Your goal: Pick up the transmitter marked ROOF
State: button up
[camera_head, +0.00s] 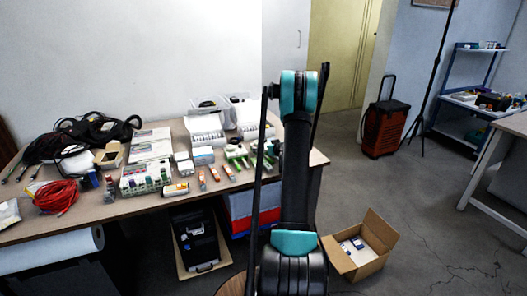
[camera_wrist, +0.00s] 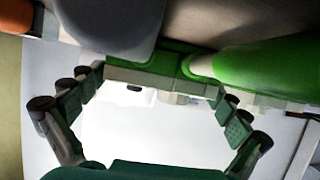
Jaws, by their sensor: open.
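No lettering is readable, so I cannot tell which thing is the transmitter marked ROOF. Green-and-white devices (camera_head: 237,152) lie on the right part of the table (camera_head: 110,213) in the head view. In the wrist view my gripper (camera_wrist: 158,84) is open, its jointed fingers spread left and right. A green-and-pale body (camera_wrist: 145,76) lies across the view between the fingertips; I see no grip on it. A large rounded green shape (camera_wrist: 265,68) is at the upper right and a grey rounded shape (camera_wrist: 110,22) at the upper left, both blurred. In the head view my arm hides the gripper.
Left of the devices are orange-tipped tools (camera_head: 214,173), a green terminal block (camera_head: 146,177), white boxes (camera_head: 206,130), a red cable coil (camera_head: 56,196) and black cables (camera_head: 75,138). An open carton (camera_head: 358,262) stands on the floor.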

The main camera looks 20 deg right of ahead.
jog(key=c, duration=1.2)
jog(key=shift+r, duration=0.15)
